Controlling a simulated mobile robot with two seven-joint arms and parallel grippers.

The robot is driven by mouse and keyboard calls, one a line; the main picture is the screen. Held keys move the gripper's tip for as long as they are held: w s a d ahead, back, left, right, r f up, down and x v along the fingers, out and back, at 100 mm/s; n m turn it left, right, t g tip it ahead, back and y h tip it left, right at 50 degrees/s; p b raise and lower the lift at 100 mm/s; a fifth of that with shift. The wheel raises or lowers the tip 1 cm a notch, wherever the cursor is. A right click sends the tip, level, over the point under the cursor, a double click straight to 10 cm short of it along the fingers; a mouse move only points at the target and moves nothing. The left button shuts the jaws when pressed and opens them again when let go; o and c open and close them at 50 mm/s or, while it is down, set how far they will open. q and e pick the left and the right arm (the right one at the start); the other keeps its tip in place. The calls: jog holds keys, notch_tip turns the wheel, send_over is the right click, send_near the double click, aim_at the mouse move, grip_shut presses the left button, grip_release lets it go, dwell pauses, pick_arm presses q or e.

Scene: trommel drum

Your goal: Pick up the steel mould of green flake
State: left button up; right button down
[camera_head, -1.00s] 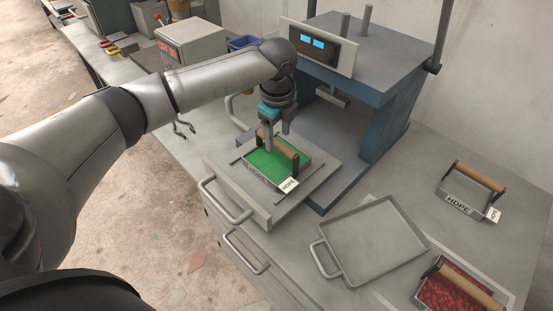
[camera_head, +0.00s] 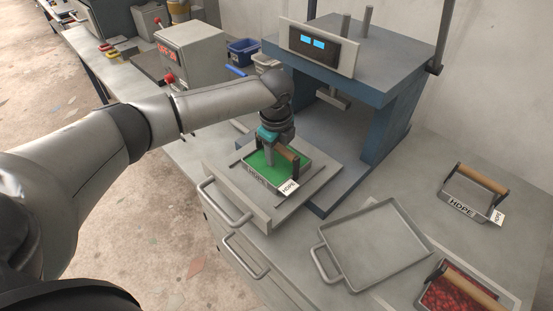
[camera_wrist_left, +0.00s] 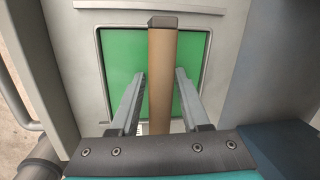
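The steel mould of green flake (camera_head: 257,174) sits on the pulled-out platen in front of the blue press. It is a shallow rectangular tray with green fill, an HDPE label and a wooden bar handle across it. My left gripper (camera_head: 279,157) is down at this handle. In the left wrist view the mould's green fill (camera_wrist_left: 196,68) lies below, and the wooden handle (camera_wrist_left: 160,85) runs between the two fingers of my open left gripper (camera_wrist_left: 160,74). A gap shows on each side of the handle. My right gripper is not in view.
The blue press (camera_head: 385,125) stands right behind the mould. An empty grey tray (camera_head: 375,245) lies to the right. An empty HDPE mould (camera_head: 470,190) and a mould of red flake (camera_head: 455,296) are farther right. A grey box (camera_head: 190,55) stands at the back left.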

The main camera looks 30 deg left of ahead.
pick_arm(q)
grip_shut()
dwell(1.0)
jog(key=shift+r, duration=0.1)
